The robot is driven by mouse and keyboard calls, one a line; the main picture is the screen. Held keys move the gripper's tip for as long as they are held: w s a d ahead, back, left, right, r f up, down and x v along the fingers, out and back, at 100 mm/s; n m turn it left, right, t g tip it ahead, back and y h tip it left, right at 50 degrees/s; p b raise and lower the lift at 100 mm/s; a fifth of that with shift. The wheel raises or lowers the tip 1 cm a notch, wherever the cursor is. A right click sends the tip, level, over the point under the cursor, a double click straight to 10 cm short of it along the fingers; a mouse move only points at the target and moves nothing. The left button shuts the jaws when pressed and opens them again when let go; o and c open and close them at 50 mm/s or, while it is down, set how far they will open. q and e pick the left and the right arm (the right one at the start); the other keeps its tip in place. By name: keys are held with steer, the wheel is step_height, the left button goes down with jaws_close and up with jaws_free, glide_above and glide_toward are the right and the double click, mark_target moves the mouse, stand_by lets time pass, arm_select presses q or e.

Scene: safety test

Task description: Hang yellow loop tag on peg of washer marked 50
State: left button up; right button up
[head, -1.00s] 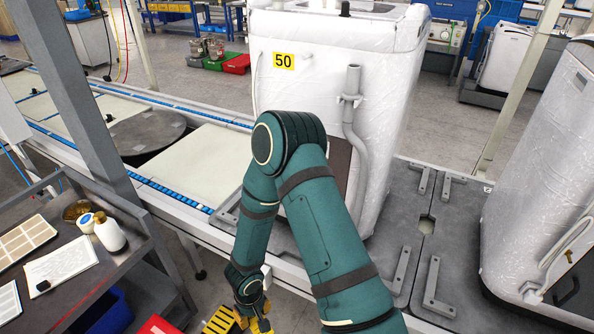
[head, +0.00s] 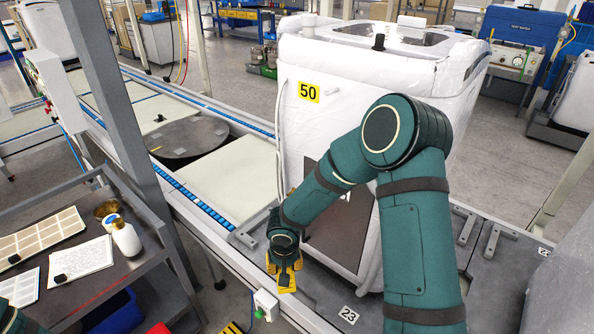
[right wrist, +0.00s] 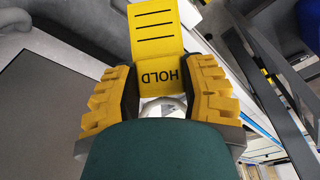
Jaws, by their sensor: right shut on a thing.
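The yellow tag (right wrist: 160,45), printed HOLD with black lines, is between the yellow fingers of my right gripper (right wrist: 160,95), which is shut on it. In the head view my right gripper (head: 284,272) points down, low beside the lower left of the white wrapped washer (head: 395,85). The washer carries a yellow 50 label (head: 308,92). A small white peg (head: 332,92) shows faintly just right of the label, well above the gripper. My right arm hides part of the washer's front. My left gripper is out of view.
A conveyor line (head: 235,180) with a dark round turntable (head: 188,137) runs left of the washer.

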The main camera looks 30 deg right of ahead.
steer(key=w+r, duration=0.1)
steer(key=r, duration=0.2)
steer(key=w+d+r+m, duration=0.1)
steer(key=r, duration=0.2)
steer(key=w+r+m+t+h+p, duration=0.1)
steer(key=r, duration=0.2)
steer(key=shift+w+d+r, duration=0.2)
steer(key=shift+w+r, duration=0.05)
steer(key=shift+r, duration=0.1)
steer(key=s+d+r+m+h+p, duration=0.1)
steer(key=s+r+m+h+p, duration=0.2)
steer(key=r, duration=1.3)
steer(key=s+r+m+h, duration=0.2)
steer(key=r+m, duration=0.3)
steer(key=r, duration=1)
steer(key=w+d, duration=0.1)
steer(key=d, duration=0.2)
steer(key=w+d+f+p, duration=0.1)
steer(key=d, duration=0.2)
steer(key=w+d+p, duration=0.1)
steer(key=w+d, duration=0.1)
steer(key=d, duration=0.1)
steer(key=shift+f, duration=0.4)
steer(key=o, duration=1)
